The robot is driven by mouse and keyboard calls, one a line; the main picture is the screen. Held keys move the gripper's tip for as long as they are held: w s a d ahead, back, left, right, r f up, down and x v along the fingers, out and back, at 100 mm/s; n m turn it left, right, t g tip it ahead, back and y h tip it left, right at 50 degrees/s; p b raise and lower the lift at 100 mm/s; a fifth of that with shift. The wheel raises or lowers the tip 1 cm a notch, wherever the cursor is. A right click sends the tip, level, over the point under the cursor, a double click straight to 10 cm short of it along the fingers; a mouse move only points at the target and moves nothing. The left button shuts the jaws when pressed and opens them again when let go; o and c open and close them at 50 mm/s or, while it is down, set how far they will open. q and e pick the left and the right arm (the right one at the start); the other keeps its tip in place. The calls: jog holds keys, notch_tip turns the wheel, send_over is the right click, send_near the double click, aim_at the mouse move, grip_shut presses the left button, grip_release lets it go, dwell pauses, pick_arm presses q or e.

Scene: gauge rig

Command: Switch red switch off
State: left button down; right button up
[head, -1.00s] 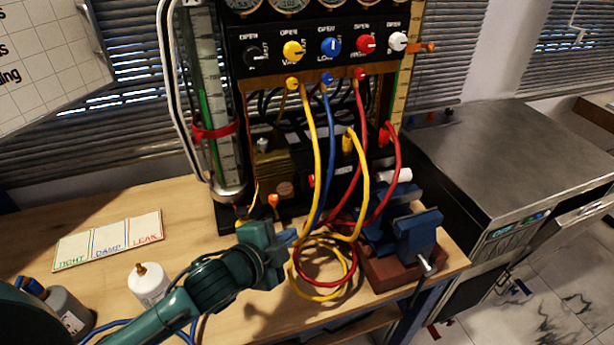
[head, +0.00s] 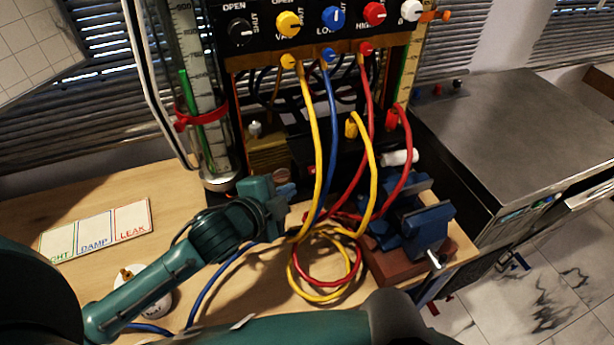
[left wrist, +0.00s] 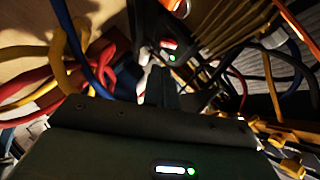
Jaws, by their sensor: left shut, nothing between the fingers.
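The red switch (left wrist: 168,44) shows in the left wrist view as a small lit red rocker on a black box, with a green light beside it. My left gripper (head: 288,212) is at the foot of the rig, beside the yellow and blue hoses. Its fingers are shut and empty. In the left wrist view the dark fingertips (left wrist: 160,82) point at the box, just below the switch. I cannot tell whether they touch it. My right gripper is out of view.
Yellow, blue and red hoses (head: 318,150) hang close to the left gripper and coil on the bench. A blue vise (head: 425,228) stands to the right. A glass column (head: 205,100) stands behind.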

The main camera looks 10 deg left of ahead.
pick_arm(q)
jog(key=x, duration=0.9)
jog(key=shift+p, duration=0.3)
